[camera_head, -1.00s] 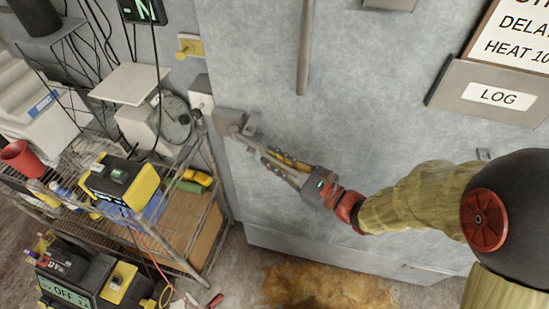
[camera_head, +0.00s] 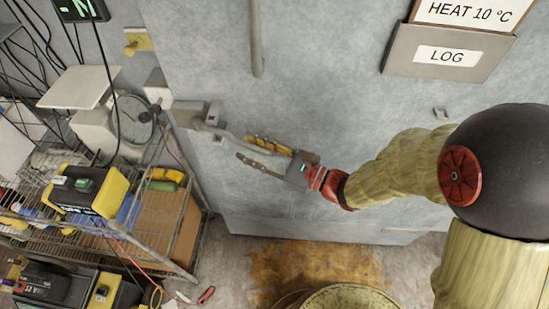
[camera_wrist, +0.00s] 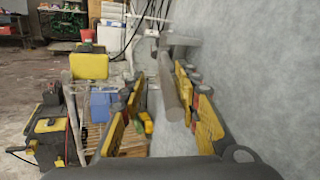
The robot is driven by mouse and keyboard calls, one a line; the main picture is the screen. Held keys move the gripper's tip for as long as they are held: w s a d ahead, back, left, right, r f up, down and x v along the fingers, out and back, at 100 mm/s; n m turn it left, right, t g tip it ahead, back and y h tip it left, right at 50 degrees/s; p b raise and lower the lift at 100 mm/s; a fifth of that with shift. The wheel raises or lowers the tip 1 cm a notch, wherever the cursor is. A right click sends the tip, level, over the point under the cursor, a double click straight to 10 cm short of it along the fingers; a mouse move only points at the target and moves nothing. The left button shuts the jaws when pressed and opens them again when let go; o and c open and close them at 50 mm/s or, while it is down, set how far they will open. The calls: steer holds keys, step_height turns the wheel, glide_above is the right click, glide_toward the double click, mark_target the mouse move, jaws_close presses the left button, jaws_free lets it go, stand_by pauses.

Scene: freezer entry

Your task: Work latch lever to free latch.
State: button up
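The latch lever (camera_head: 228,134) is a grey bar that runs from the latch housing (camera_head: 198,114) down and right across the grey freezer door. My gripper (camera_head: 243,147) reaches in from the right, with its fingers spread at the lever's free end. In the wrist view my gripper (camera_wrist: 160,78) is open, and the lever (camera_wrist: 171,88) lies between the fingers, closer to the right one. A gap shows between the lever and the left finger. The lever's tip is partly hidden by the fingers in the head view. The door looks closed.
A wire shelf (camera_head: 150,255) with a yellow-black device (camera_head: 80,188) stands left of the door. A vertical handle (camera_head: 256,40) and a LOG holder (camera_head: 448,55) are on the door above. A round tub (camera_head: 340,297) stands on the floor in front.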

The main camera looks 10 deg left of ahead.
steer(key=v, duration=0.8)
steer(key=shift+d+f, duration=0.2)
steer(key=shift+d, duration=0.05)
steer(key=shift+s, duration=0.1)
steer(key=p+v, duration=0.1)
steer(key=v, duration=0.8)
steer(key=shift+w, duration=0.4)
stand_by(0.4)
steer(key=shift+r+p, duration=0.1)
steer(key=shift+p, duration=0.2)
